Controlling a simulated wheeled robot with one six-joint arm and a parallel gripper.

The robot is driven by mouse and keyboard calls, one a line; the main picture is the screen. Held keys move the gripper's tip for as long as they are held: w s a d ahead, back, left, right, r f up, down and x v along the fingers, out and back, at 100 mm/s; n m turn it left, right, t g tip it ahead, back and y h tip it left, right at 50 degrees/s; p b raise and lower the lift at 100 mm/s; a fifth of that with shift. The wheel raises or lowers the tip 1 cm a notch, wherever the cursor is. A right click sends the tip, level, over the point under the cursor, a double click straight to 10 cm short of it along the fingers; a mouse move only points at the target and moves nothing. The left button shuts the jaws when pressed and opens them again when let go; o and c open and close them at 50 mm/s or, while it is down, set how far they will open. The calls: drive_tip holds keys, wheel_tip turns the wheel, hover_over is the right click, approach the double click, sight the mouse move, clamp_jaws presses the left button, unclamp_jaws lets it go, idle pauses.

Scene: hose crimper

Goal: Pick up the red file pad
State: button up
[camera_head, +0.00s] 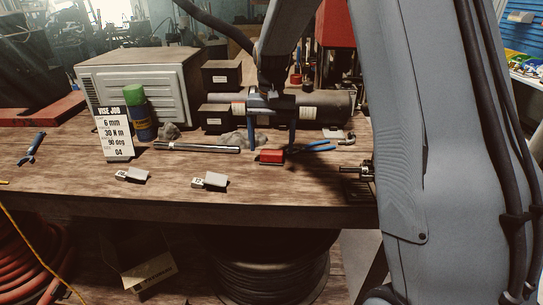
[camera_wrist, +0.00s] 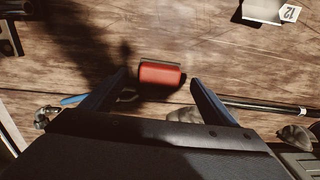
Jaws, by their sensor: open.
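The red file pad (camera_head: 271,156) is a small red block lying on the wooden workbench, near its middle right. It also shows in the wrist view (camera_wrist: 161,74), with its long side running across the picture. My gripper (camera_head: 272,149) is open above the pad, pointing down. In the wrist view its two fingertips (camera_wrist: 159,77) stand apart to the left and right of the pad, with visible gaps on both sides. Nothing is held. I cannot tell how far the tips are above the bench.
Blue-handled pliers (camera_head: 315,147) lie close to the right of the pad. A metal bar tool (camera_head: 197,148) and grey lumps (camera_head: 231,138) lie to its left. A tagged grey piece (camera_head: 210,181) is nearer the front. Bare bench (camera_head: 290,190) is in front of the pad.

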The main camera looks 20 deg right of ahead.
sight(272, 151)
drive_tip(key=shift+f+p, duration=0.55)
drive_tip(key=shift+f, duration=1.3)
drive_tip(key=c, duration=1.2)
drive_tip(key=shift+r, duration=0.15)
wheel_tip(272, 151, up, 10)
drive_tip(key=b, duration=0.2)
drive_tip(key=shift+b, duration=0.4)
drive_tip(key=shift+c, duration=0.2)
drive_tip(key=o, duration=0.6)
drive_tip(key=c, duration=0.4)
drive_tip(key=shift+a, duration=0.1)
